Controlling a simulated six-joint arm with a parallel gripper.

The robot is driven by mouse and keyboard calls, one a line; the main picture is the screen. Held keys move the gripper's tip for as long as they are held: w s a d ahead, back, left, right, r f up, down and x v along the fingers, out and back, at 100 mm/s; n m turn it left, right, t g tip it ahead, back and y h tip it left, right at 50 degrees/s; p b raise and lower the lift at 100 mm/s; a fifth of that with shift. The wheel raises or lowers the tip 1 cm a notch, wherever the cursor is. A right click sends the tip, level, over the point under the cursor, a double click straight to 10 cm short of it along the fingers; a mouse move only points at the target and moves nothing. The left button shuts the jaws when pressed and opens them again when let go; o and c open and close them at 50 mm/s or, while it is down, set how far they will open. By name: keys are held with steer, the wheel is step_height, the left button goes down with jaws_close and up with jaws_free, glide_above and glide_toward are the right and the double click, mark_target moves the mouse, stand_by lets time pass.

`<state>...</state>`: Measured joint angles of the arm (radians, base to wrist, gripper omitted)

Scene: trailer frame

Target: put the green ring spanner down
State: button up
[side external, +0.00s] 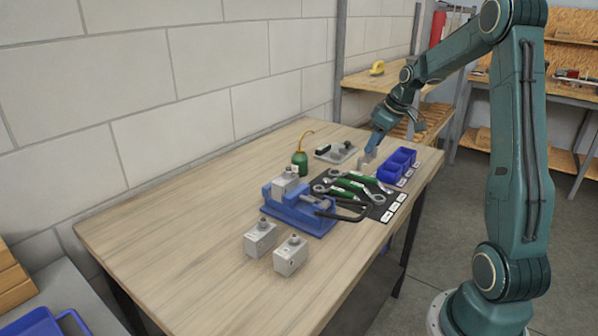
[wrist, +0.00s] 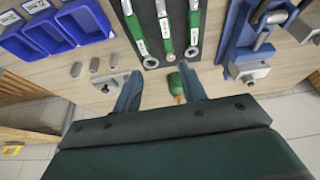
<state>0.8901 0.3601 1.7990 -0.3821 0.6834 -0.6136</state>
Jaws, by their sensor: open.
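Several green-handled spanners lie on a dark mat (side external: 377,211). In the wrist view three green handles show side by side, a left one (wrist: 135,24), a middle one (wrist: 166,28) and a right one (wrist: 194,22). Round ring-like ends show below the handles; I cannot tell which is the green ring spanner. My gripper (side external: 367,160) is above the table at the far end of the mat. In the wrist view its two fingers (wrist: 160,92) are apart with nothing held between them, and the spanner ends lie just beyond the fingertips.
Blue bins (side external: 391,171) stand right of the mat. A blue vise (side external: 297,212) and two grey blocks (side external: 260,239) stand nearer. The table's left part is clear.

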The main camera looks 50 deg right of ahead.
steer(key=s+a+r, duration=0.2)
steer(key=a+r, duration=0.3)
steer(key=a, duration=0.6)
steer(key=s+a+r, duration=0.3)
steer(key=a+r, duration=0.1)
steer(key=a, duration=0.6)
steer(key=s+a+t, duration=0.1)
steer(key=s+a, duration=1)
steer(key=s, duration=0.2)
steer(key=shift+s+f, duration=0.3)
steer(key=shift+f, duration=0.05)
steer(key=shift+a, duration=0.1)
